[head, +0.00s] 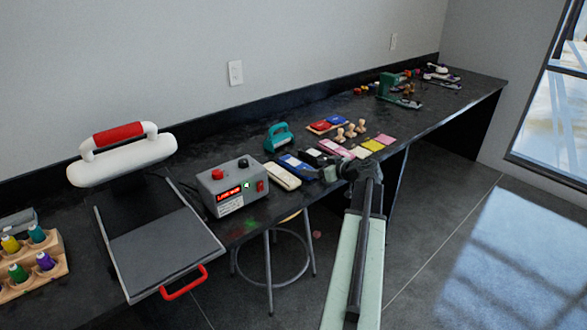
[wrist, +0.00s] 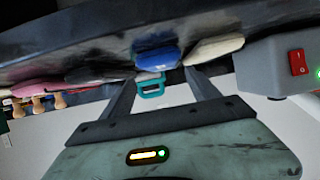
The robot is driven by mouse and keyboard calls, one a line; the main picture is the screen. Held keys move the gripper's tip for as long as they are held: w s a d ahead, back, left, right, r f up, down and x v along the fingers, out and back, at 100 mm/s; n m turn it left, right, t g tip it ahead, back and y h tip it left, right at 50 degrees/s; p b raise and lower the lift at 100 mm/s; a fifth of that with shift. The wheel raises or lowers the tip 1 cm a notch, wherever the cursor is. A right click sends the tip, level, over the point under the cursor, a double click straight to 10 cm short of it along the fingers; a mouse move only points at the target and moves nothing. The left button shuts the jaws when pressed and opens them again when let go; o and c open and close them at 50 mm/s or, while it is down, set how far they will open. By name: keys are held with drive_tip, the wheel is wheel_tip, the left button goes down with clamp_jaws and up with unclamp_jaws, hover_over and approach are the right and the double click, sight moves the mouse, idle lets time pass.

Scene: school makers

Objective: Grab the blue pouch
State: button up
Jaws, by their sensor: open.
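The blue pouch (head: 295,165) lies on the black counter beside a cream case, to the left of my gripper (head: 327,172) in the head view. In the wrist view, which looks upside down, the blue pouch (wrist: 157,59) shows beyond my gripper (wrist: 160,76), roughly in line with the gap between the fingers. The two dark fingers are apart with nothing held between them. I cannot tell the exact distance from the fingertips to the pouch.
The cream case (head: 281,176) and the grey control box (head: 232,187) lie left of the pouch. A teal tool (head: 279,137) stands behind it. Pink and yellow pads (head: 373,145) and wooden stamps (head: 350,131) lie to the right. A stool (head: 272,260) stands below the counter.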

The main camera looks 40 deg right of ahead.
sight(299, 166)
drive_tip(key=b+x, duration=0.1)
drive_tip(key=x, duration=0.3)
drive_tip(key=b+x, duration=0.1)
drive_tip(key=x, duration=0.3)
drive_tip(key=shift+a+r, duration=0.15)
drive_tip(key=shift+a, duration=0.05)
drive_tip(key=shift+r, duration=0.1)
drive_tip(key=shift+c, duration=0.3)
drive_tip(key=c, duration=1.1)
